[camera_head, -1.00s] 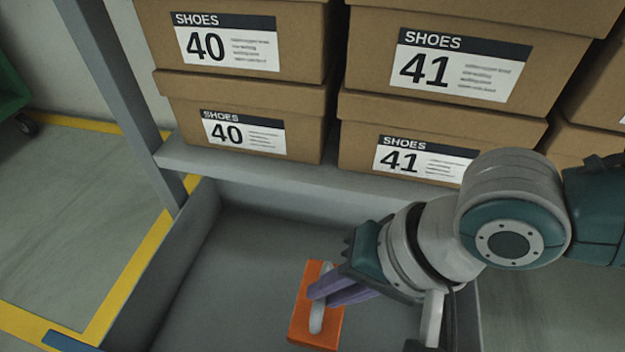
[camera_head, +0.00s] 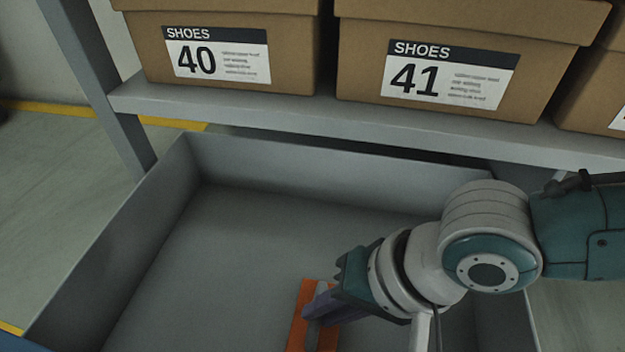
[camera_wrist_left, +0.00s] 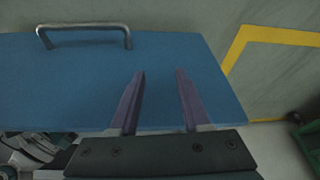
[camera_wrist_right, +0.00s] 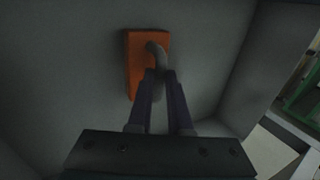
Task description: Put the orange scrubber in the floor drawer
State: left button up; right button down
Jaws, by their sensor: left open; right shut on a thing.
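The orange scrubber (camera_head: 298,322) is a flat block with a grey handle. It shows whole in the right wrist view (camera_wrist_right: 134,66), over the grey floor of the drawer. My right gripper (camera_head: 314,308) is shut on its handle, inside the drawer's outline. I cannot tell whether the block touches the drawer floor. The open floor drawer (camera_head: 190,255) is a deep grey tray below the shelf. Its blue front (camera_wrist_left: 60,85) with a metal bar handle (camera_wrist_left: 85,27) fills much of the left wrist view. My left gripper (camera_wrist_left: 160,90) is open and empty by that front.
Brown shoe boxes (camera_head: 300,35) labelled 40 and 41 stand on the grey shelf (camera_head: 330,125) above the drawer's far end. A grey shelf post (camera_head: 95,85) rises at the left. Much of the drawer floor at the left is bare.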

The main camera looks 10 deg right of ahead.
jog(key=c, duration=0.8)
grip_release()
jog(key=shift+c, duration=0.2)
